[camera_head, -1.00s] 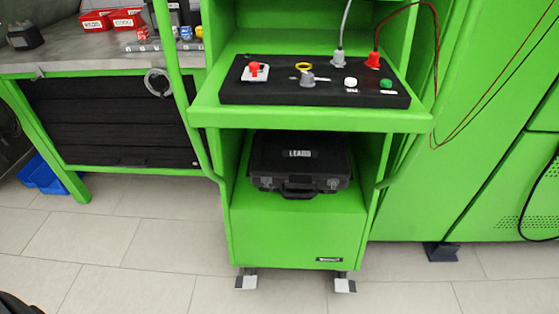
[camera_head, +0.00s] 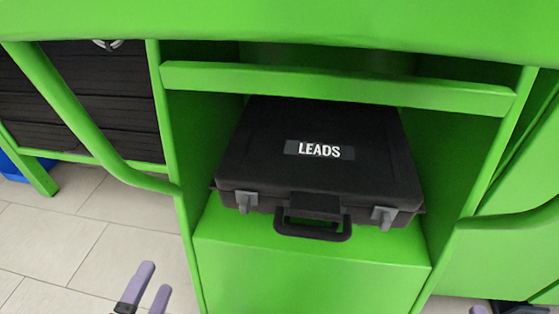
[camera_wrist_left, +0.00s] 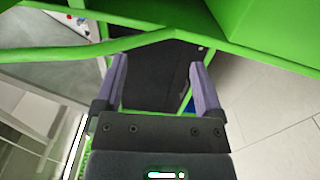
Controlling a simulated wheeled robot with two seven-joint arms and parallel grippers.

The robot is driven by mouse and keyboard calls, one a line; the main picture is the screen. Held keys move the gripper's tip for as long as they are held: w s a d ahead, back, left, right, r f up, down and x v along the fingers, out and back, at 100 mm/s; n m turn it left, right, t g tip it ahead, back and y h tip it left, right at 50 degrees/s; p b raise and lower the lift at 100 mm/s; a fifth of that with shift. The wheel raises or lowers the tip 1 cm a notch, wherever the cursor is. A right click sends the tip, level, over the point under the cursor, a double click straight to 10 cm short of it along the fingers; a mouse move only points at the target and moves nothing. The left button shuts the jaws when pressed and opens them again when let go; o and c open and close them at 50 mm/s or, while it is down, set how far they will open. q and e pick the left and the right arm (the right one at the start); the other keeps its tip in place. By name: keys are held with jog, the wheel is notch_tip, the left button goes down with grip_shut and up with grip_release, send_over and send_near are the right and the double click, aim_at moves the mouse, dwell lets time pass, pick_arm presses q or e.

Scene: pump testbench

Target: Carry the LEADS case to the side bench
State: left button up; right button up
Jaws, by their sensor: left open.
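The black LEADS case (camera_head: 320,179) lies flat in the green cart's lower compartment (camera_head: 313,262). Its white label faces up. Its handle (camera_head: 312,225) and two grey latches face the front. My left gripper (camera_head: 148,283) is open and empty at the bottom left of the head view, in front of and left of the case, apart from it. In the left wrist view, its two purple fingers (camera_wrist_left: 156,80) stand apart with nothing held between them.
A green crossbar (camera_head: 335,87) spans the compartment above the case. Curved green rails stand left (camera_head: 92,125) and right (camera_head: 510,214) of the opening. A dark-panelled bench (camera_head: 85,105) is at the left. Tiled floor (camera_head: 60,245) is clear at lower left.

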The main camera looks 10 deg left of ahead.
pick_arm(q)
jog(key=w+d, duration=0.1)
jog(key=w, duration=1.3)
jog(key=shift+d, duration=0.3)
pick_arm(e)
jog(key=w+a, duration=0.1)
jog(key=w, duration=1.2)
jog(key=shift+w+a, duration=0.2)
jog(key=shift+w, duration=0.15)
pick_arm(q)
jog(key=shift+s, duration=0.1)
